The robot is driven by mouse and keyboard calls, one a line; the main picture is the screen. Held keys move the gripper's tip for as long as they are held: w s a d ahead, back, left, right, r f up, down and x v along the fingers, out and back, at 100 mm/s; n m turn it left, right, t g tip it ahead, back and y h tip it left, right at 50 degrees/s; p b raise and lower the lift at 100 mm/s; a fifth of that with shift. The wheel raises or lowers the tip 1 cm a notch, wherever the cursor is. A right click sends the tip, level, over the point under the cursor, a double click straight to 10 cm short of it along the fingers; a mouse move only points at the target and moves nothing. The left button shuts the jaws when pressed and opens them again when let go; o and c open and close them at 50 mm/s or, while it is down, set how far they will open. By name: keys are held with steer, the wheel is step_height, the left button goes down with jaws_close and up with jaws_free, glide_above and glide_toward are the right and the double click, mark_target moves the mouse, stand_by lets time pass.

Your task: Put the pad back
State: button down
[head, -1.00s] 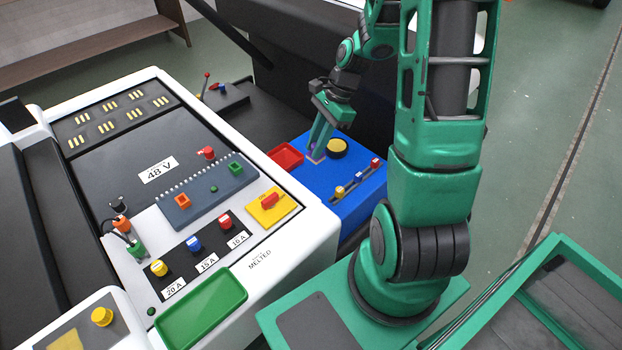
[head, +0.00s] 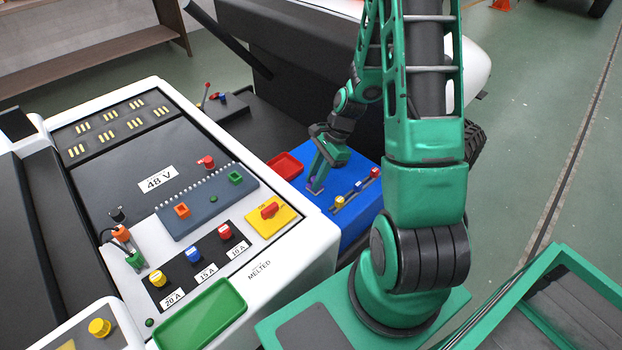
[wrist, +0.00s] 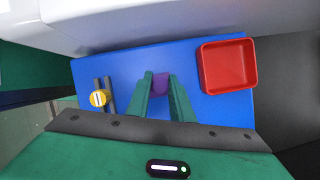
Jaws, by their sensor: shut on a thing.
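The small purple pad (wrist: 160,82) is between my gripper's two green fingers in the wrist view. My gripper (wrist: 161,86) is shut on it. In the head view, my gripper (head: 315,186) points down at the blue top (head: 345,216) of the side box, and a bit of purple shows at its tips. The pad is over the blue top, between the red tray (head: 284,166) and the yellow knob (head: 339,202). I cannot tell whether the pad touches the surface. Its underside is hidden.
The red tray (wrist: 228,66) is open and empty at the right in the wrist view. The white cart panel (head: 258,262) with several coloured plugs and a green tray (head: 202,318) lies left of the blue box.

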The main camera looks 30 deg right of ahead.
steer(key=shift+f, duration=0.1)
steer(key=c, duration=1.6)
jaws_free()
steer(key=shift+o, duration=0.2)
steer(key=w+v, duration=0.1)
steer(key=v, duration=1.1)
steer(key=s+r+n+h, duration=0.1)
steer(key=s+r+n, duration=0.3)
steer(key=s, duration=0.3)
steer(key=s+a+r+n+h, duration=0.1)
steer(key=s+r+n, duration=0.3)
steer(key=s+r, duration=0.2)
steer(key=s+r+n+h, duration=0.2)
steer(key=s+r+n, duration=0.2)
steer(key=s, duration=0.6)
steer(key=shift+s+r+n+g, duration=0.3)
steer(key=shift+r+n, duration=0.1)
steer(key=shift+n, duration=0.1)
steer(key=shift+w+a, duration=0.1)
steer(key=shift+a, duration=0.05)
